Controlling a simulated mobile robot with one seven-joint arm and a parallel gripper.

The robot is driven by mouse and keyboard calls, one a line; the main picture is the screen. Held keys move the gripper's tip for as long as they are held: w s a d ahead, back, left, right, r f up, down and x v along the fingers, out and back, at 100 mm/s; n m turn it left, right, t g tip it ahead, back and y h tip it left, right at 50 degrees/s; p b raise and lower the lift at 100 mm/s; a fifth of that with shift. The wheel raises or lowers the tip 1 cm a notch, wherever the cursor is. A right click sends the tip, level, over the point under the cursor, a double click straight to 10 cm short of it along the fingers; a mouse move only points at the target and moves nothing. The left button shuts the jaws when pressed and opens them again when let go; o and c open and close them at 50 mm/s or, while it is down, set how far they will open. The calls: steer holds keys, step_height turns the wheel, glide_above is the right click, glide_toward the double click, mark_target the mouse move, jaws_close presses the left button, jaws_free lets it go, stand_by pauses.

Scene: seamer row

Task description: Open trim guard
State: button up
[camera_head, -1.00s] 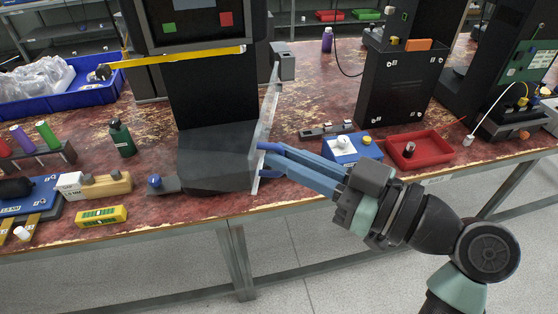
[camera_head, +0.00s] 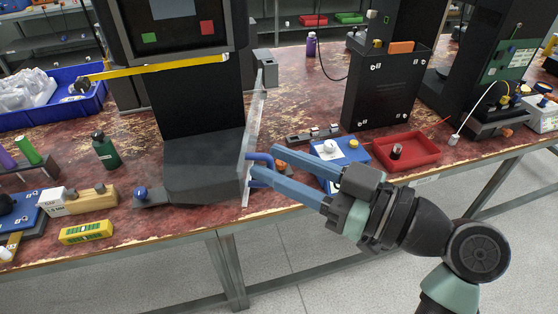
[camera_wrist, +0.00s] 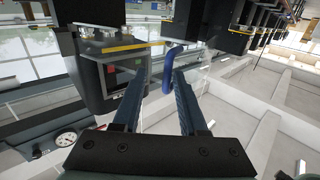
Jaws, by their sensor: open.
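The trim guard (camera_head: 256,110) is a clear upright panel along the right side of the dark machine (camera_head: 205,160). Its blue bent handle (camera_head: 260,157) sticks out on the right, low on the panel. My gripper (camera_head: 264,164) is open, with its long blue-grey fingers beside the handle. In the wrist view the handle (camera_wrist: 168,66) shows between and just beyond the fingertips of my gripper (camera_wrist: 160,76). I see no clear contact between fingers and handle. The panel is faint in the wrist view.
A blue box (camera_head: 345,158) and a red tray (camera_head: 408,150) stand right of my fingers. An orange-topped object (camera_head: 281,167) sits beside the fingers. A blue knob block (camera_head: 141,195) and yellow level (camera_head: 86,232) lie left. The floor in front is clear.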

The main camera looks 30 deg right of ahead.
steer(key=v, duration=1.2)
steer(key=shift+s+d+b, duration=0.15)
steer(key=shift+s+b, duration=0.05)
steer(key=shift+b, duration=0.25)
